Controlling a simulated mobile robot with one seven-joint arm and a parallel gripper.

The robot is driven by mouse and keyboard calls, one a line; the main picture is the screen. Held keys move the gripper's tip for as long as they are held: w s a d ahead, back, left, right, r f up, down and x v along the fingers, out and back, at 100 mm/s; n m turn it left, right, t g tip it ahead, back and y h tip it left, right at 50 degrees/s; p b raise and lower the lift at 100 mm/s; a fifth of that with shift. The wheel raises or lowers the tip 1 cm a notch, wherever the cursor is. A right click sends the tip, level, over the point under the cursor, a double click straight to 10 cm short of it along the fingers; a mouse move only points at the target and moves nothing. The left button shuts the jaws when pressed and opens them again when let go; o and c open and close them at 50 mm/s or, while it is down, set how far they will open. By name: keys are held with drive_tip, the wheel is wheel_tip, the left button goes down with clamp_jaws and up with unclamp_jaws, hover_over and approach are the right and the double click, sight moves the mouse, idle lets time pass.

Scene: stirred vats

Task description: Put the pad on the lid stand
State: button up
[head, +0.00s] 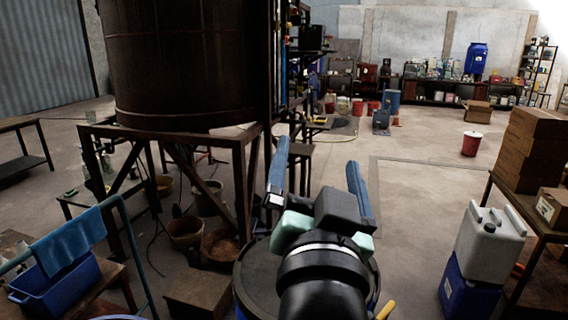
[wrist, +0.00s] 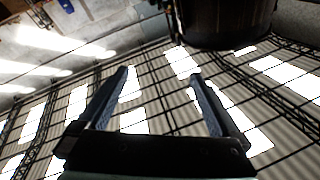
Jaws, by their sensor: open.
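My gripper (head: 316,155) reaches forward in the middle of the head view, its two long blue fingers well apart with nothing between them. The wrist view also shows my gripper (wrist: 159,74) open and empty, with roof panels behind the fingers. I cannot make out for certain a pad or a lid stand in either view. A blue drum with a dark top (head: 255,280) is below my arm, which hides part of it.
A big dark vat (head: 185,65) stands on a metal frame (head: 240,180) at left. A blue cloth (head: 75,240) hangs on a rail above a blue bin (head: 60,287). A whitish canister (head: 488,245) and stacked boxes (head: 530,150) stand at right. The floor (head: 420,200) right of centre is clear.

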drive_tip(key=s+a+r+n+t+y, duration=0.1)
drive_tip(key=s+a+r+n+t, duration=0.1)
drive_tip(key=s+r, duration=0.4)
drive_tip(key=s+a+r+n+t, duration=0.2)
drive_tip(key=s+r, duration=0.4)
drive_tip(key=r, duration=0.4)
drive_tip(key=n+t, duration=0.1)
drive_tip(key=t, duration=0.1)
drive_tip(key=shift+r+t+y, duration=0.3)
drive_tip(key=shift+t+y, duration=0.1)
drive_tip(key=shift+w, duration=0.1)
